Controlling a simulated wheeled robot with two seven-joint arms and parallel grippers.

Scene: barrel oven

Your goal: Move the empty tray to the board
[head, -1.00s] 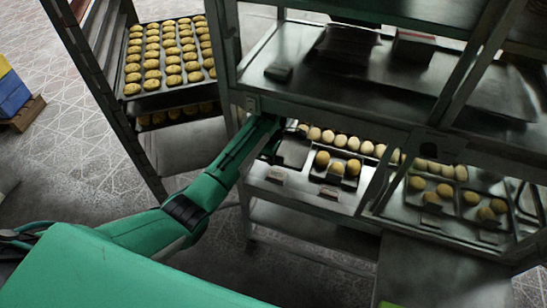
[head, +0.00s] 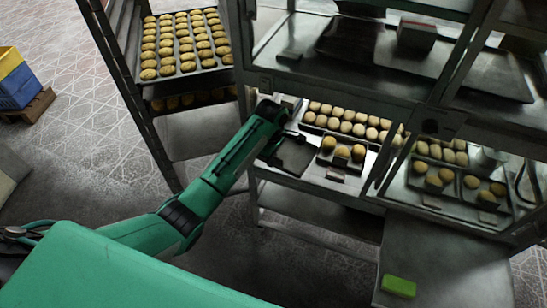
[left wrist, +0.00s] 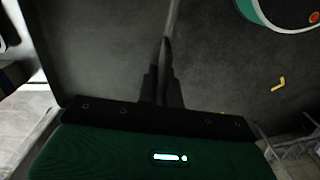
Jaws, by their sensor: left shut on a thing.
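The empty tray (head: 294,156) is a small dark flat tray at the left end of the lit middle shelf, reaching to about the shelf's front edge. My left gripper (head: 289,131) is shut on it at its upper side; the arm partly hides the grip. In the left wrist view the closed fingers (left wrist: 166,62) meet a dark flat surface, which looks like the tray (left wrist: 100,50). My right gripper is not in view. I cannot tell for sure which surface is the board; a grey metal top (head: 450,265) lies at the lower right.
A tray of round buns (head: 342,152) sits right beside the empty tray, with more buns behind. Shelf posts (head: 395,160) stand to the right. A rack with bun trays (head: 185,45) is at the left. A green block (head: 398,286) lies on the metal top.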

